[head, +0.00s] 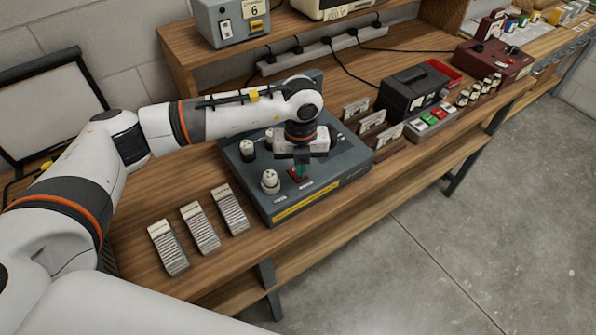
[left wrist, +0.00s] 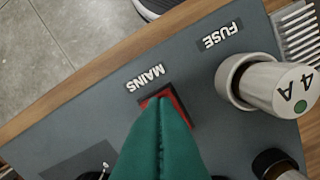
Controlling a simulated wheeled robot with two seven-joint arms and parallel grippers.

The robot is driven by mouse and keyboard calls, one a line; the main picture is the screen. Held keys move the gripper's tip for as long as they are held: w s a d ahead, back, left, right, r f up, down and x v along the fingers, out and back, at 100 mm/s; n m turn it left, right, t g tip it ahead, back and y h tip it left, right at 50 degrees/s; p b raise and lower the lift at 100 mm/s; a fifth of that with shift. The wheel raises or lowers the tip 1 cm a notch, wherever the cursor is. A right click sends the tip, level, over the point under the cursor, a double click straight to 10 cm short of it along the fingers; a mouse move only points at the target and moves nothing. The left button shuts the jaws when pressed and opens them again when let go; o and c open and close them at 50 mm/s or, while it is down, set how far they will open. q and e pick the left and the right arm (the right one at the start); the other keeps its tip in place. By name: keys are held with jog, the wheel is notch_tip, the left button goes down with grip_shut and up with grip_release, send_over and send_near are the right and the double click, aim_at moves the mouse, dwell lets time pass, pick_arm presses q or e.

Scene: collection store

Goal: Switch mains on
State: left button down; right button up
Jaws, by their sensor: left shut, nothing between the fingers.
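The mains switch (left wrist: 182,107) is a red rocker in a dark frame on the grey panel box (head: 330,178). The printed MAINS label (left wrist: 145,78) is beside it, upside down in the left wrist view. My left gripper (head: 302,170) points down over the switch, which shows as a bit of red (head: 294,175) in the head view. Its green fingers (left wrist: 162,110) are shut and empty, and they hide much of the rocker. I cannot tell whether the tips touch it or which way it is tipped. My right gripper is not in view.
A fuse holder marked 4 A (left wrist: 260,82) stands close beside the switch, by the FUSE label (left wrist: 220,35). Several card stacks (head: 201,228) lie left of the box. Small cards on stands (head: 372,122) and a black case (head: 412,92) are to its right.

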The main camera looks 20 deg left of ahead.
pick_arm(q)
jog(key=shift+f, duration=0.25)
jog(key=shift+r, duration=0.2)
jog(key=shift+r+p, duration=1.85)
jog(key=shift+r, duration=1.55)
jog(key=shift+f, duration=0.1)
